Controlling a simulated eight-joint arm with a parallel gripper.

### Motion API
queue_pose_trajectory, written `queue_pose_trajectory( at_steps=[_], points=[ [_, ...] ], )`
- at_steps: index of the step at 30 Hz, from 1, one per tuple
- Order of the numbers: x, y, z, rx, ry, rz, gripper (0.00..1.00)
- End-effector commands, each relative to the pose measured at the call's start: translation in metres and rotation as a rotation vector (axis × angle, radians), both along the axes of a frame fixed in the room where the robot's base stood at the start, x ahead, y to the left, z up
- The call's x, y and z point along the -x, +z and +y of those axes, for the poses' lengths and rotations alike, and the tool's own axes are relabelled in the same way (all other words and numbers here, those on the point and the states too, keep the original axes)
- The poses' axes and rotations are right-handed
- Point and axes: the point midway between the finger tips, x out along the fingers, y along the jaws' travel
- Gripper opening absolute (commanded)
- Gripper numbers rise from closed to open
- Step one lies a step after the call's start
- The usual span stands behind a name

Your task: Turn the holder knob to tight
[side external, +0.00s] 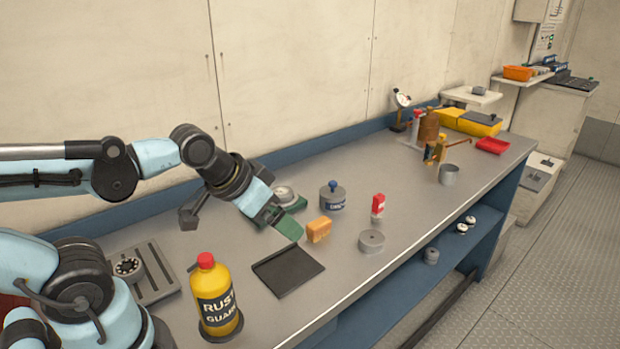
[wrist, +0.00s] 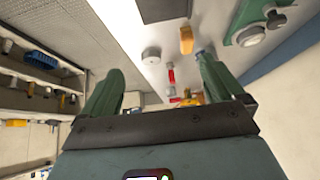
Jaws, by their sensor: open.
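My gripper (side external: 276,217) reaches over the left half of the bench, its green fingers pointing down and to the right. In the wrist view the two fingers (wrist: 158,82) are spread with nothing between them. Just behind the fingers is a green-based fixture (side external: 297,203) with a round metal top (side external: 284,194), partly hidden by my gripper. The fixture also shows at the upper right of the wrist view (wrist: 250,36), apart from the fingers. I cannot tell for sure which part is the holder knob or read its setting. A grey cylinder with a blue knob (side external: 333,186) stands to the right.
An orange block (side external: 319,230), a dark tray (side external: 287,271), a grey disc (side external: 371,241) and a red-capped bottle (side external: 378,206) sit close by. A yellow rust-guard bottle (side external: 213,297) stands near the front. A slotted plate (side external: 150,275) lies left. The right-middle bench top is mostly clear.

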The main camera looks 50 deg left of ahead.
Motion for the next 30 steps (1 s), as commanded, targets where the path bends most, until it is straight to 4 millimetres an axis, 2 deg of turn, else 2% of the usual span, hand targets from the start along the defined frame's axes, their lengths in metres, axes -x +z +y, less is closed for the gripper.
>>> queue_pose_trajectory(
  at_steps=[1, 6, 7, 12, 18, 24, 30],
  points=[
    [0.001, -0.001, -0.001, 0.003, 0.001, -0.003, 0.86],
    [-0.01, 0.01, 0.013, 0.018, 0.067, 0.044, 0.6],
    [-0.014, 0.013, 0.018, 0.022, 0.087, 0.061, 0.59],
    [-0.038, 0.032, 0.053, 0.057, 0.231, 0.174, 0.59],
    [-0.063, 0.043, 0.101, 0.11, 0.405, 0.31, 0.59],
    [-0.081, 0.042, 0.156, 0.169, 0.576, 0.438, 0.59],
    [-0.088, 0.035, 0.2, 0.222, 0.706, 0.538, 0.59]
  ],
)
